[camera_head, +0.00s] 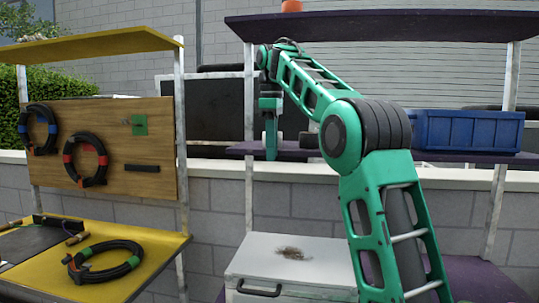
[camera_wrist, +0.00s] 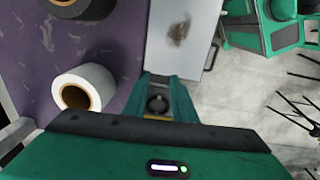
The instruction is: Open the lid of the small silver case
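The silver case (camera_head: 262,252) stands low in the middle of the head view. Its flat pale lid looks shut and has a brown stain; a dark handle is on its front. In the wrist view the stained pale top (camera_wrist: 170,58) shows at upper centre, beyond the fingers. My gripper (camera_head: 271,152) points down above and behind the case in the head view, apart from it. In the wrist view my gripper (camera_wrist: 162,90) shows two green fingers with a gap between them; it looks open and holds nothing that I can see.
A white tape roll (camera_wrist: 82,88) and a dark roll (camera_wrist: 85,8) lie on the purple shelf (camera_wrist: 50,45). A blue bin (camera_head: 468,131) stands on the right shelf. A yellow rack (camera_head: 165,245) with several coiled cables is at left.

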